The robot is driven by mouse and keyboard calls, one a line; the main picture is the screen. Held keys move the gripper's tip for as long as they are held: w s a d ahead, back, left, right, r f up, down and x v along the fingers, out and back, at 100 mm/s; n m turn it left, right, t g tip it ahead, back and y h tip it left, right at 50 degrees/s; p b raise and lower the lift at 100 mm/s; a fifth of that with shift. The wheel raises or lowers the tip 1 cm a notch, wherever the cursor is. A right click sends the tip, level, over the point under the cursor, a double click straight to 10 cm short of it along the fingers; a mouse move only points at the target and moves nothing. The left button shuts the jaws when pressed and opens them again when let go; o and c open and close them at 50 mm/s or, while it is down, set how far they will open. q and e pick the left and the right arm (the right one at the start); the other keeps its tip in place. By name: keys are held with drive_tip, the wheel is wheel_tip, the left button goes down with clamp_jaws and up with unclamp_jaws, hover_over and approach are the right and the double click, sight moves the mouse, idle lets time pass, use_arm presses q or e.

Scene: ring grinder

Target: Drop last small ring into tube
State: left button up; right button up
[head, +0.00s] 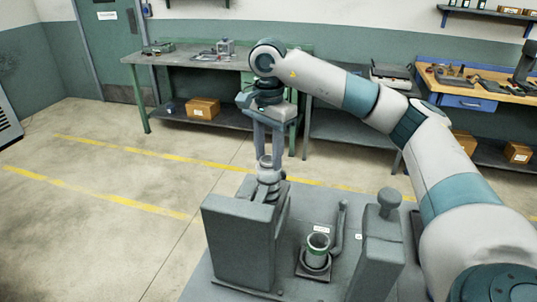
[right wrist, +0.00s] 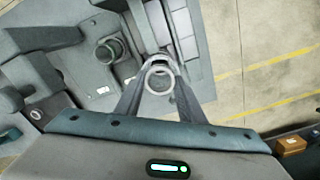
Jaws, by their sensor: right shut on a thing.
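A small grey ring (right wrist: 147,82) is between the fingertips of my right gripper (right wrist: 160,72), which is shut on it. In the head view my right gripper (head: 266,156) points down, with the ring at its tips, over a grey stepped post (head: 268,188) behind the large block. Whether the ring touches the post I cannot tell. The tube (head: 317,252), a short upright cylinder with a green band near its open top, stands to the right and nearer. It also shows in the right wrist view (right wrist: 106,52), left of the ring. My left gripper is not in view.
A large grey block (head: 238,240) stands left of the tube. A grey lever-like part (head: 340,228) and a block with a rounded knob (head: 380,240) stand to its right. Workbenches (head: 200,60) stand far behind. The floor at left is clear.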

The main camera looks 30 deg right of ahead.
idle(0.3)
drive_tip(key=o, duration=1.1)
drive_tip(key=shift+o, duration=0.7)
drive_tip(key=o, duration=0.5)
drive_tip(key=shift+c, duration=0.2)
drive_tip(key=shift+r, duration=0.1)
wheel_tip(320, 180, up, 7)
drive_tip(key=p, duration=0.3)
drive_tip(key=shift+s+a, duration=0.1)
drive_tip(key=shift+s, duration=0.05)
